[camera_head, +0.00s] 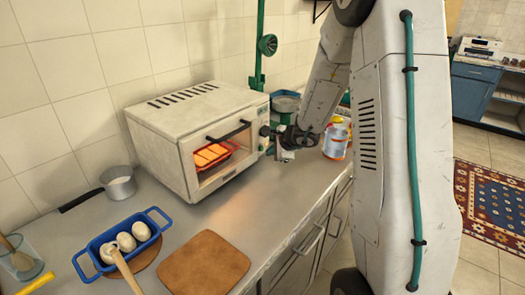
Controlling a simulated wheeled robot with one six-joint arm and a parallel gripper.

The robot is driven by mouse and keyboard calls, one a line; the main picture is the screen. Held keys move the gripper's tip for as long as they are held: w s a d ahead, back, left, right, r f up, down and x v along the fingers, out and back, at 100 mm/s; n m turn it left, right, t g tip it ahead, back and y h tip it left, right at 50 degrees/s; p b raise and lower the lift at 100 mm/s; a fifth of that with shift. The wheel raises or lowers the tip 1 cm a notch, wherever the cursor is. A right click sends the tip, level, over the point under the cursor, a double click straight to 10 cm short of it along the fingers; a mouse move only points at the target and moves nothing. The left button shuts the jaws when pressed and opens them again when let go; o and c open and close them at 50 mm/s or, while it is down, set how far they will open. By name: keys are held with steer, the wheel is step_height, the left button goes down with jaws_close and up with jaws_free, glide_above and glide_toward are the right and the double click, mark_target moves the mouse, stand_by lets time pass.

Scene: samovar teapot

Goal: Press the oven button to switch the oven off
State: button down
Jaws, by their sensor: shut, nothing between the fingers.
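The white oven (180,130) stands on the counter against the tiled wall, with vents on top and a dark handle (229,132) on its front. A red tray (216,155) with bright orange pieces shows inside the oven. The oven's control panel (264,133) is at the right end of its front, with small round controls; I cannot tell which one is the button. My gripper (285,156) is shut and empty, pointing down just right of the panel. I cannot tell whether it touches the oven.
A green stand (260,50) rises behind the oven. A blue tray (124,240) with white round items, a wooden board (204,264) and a saucepan (118,182) lie left.

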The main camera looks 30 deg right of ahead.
steer(key=shift+w+a, duration=0.15)
steer(key=shift+w, duration=0.2)
steer(key=shift+w+a, duration=0.15)
steer(key=shift+w, duration=0.35)
stand_by(0.7)
steer(key=shift+s, duration=0.1)
steer(key=shift+s+d, duration=0.3)
steer(key=shift+s, duration=0.5)
steer(key=shift+s+d, duration=0.35)
steer(key=shift+s, duration=0.6)
steer(key=shift+s+d, duration=0.3)
steer(key=shift+s, duration=0.65)
steer(key=shift+s+d, duration=0.35)
steer(key=shift+s, duration=0.6)
